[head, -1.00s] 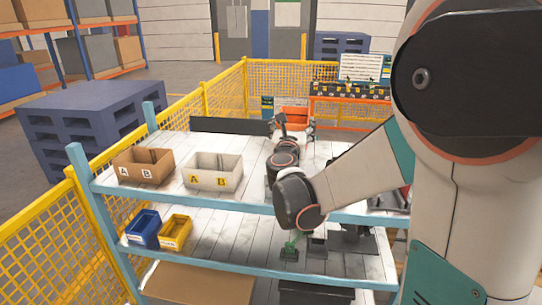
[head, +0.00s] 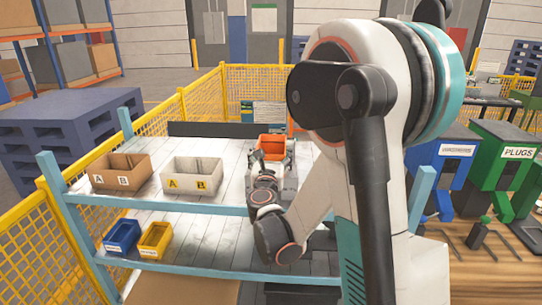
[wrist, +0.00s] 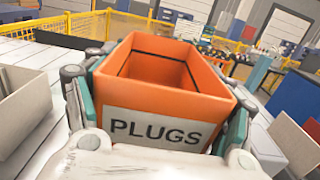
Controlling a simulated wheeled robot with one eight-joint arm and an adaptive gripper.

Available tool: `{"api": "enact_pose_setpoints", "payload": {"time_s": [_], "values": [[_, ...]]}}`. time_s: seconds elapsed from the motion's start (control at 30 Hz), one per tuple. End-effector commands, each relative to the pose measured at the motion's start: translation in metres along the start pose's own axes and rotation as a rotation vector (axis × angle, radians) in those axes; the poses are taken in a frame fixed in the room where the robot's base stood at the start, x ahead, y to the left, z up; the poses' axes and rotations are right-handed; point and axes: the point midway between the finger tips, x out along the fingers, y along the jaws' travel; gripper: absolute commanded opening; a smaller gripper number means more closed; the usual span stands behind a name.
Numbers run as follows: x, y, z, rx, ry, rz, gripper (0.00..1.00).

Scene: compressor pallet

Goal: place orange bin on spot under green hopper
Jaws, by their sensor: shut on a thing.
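The orange bin (head: 271,146) is held by my gripper (head: 272,158) above the top shelf of the rack in the head view. In the wrist view the orange bin (wrist: 165,85) looks empty and has a white PLUGS label on its near wall. My gripper's fingers (wrist: 165,110) are shut on its two sides. The green hopper (head: 505,150), labelled PLUGS, stands at the right in the head view. The spot under it is not clearly visible; the hopper's lower part ends near a brown bench.
A blue hopper (head: 446,165) stands left of the green one. A brown box (head: 121,173) and a white box (head: 192,178) sit on the top shelf (head: 225,220). Blue (head: 122,236) and yellow (head: 155,240) bins lie below. Yellow fencing (head: 30,245) runs along the left.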

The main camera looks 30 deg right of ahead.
Motion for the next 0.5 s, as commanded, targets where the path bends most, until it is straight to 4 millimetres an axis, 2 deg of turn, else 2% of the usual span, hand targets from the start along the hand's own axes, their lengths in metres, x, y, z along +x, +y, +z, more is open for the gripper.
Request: {"api": "enact_pose_setpoints", "payload": {"time_s": [0.5], "values": [[0.000, 0.000, -0.013, 0.000, 0.000, 0.000, 0.37]]}}
